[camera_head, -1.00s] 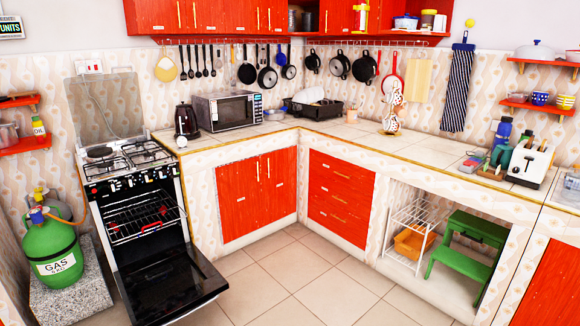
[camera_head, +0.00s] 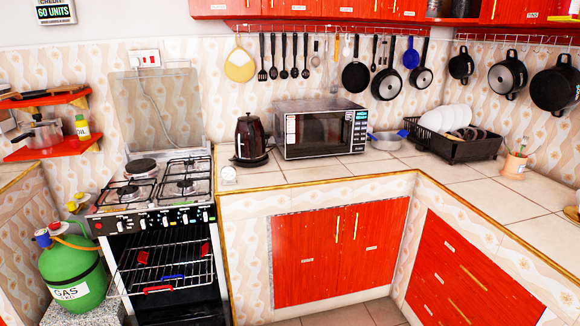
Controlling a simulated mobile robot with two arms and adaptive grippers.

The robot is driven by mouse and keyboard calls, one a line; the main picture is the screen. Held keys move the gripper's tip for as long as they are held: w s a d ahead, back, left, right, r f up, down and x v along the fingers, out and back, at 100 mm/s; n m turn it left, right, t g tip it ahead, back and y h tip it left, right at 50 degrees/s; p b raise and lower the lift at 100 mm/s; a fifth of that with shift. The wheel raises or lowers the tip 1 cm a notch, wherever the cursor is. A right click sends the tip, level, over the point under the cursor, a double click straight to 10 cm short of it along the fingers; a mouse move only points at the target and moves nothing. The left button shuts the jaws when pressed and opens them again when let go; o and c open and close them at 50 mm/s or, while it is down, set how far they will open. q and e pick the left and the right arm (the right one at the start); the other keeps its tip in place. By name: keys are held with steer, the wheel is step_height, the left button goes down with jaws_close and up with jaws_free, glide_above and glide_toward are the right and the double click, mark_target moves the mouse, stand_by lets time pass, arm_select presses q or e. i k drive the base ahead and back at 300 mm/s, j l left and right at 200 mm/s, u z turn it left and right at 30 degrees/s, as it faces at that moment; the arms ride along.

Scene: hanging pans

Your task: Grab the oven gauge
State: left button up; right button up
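A small white gauge with a round dial (camera_head: 228,174) stands on the counter just right of the stove, in front of the dark kettle (camera_head: 251,141). It looks like the oven gauge, but its markings are too small to read. The stove (camera_head: 150,219) has a row of knobs on its front. Its oven is open, and a wire rack (camera_head: 165,268) with red and blue pieces shows inside. Neither of my grippers is in view.
A microwave (camera_head: 321,130) stands right of the kettle. A black dish rack (camera_head: 455,146) holds plates on the right. A green gas cylinder (camera_head: 72,277) stands left of the stove. Pans and utensils hang along the wall. The counter before the microwave is clear.

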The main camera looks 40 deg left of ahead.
mark_target(227, 173)
steer(key=i+u, duration=0.2)
steer(key=i, duration=0.35)
steer(key=i+l+u, duration=0.15)
steer(key=i, duration=0.35)
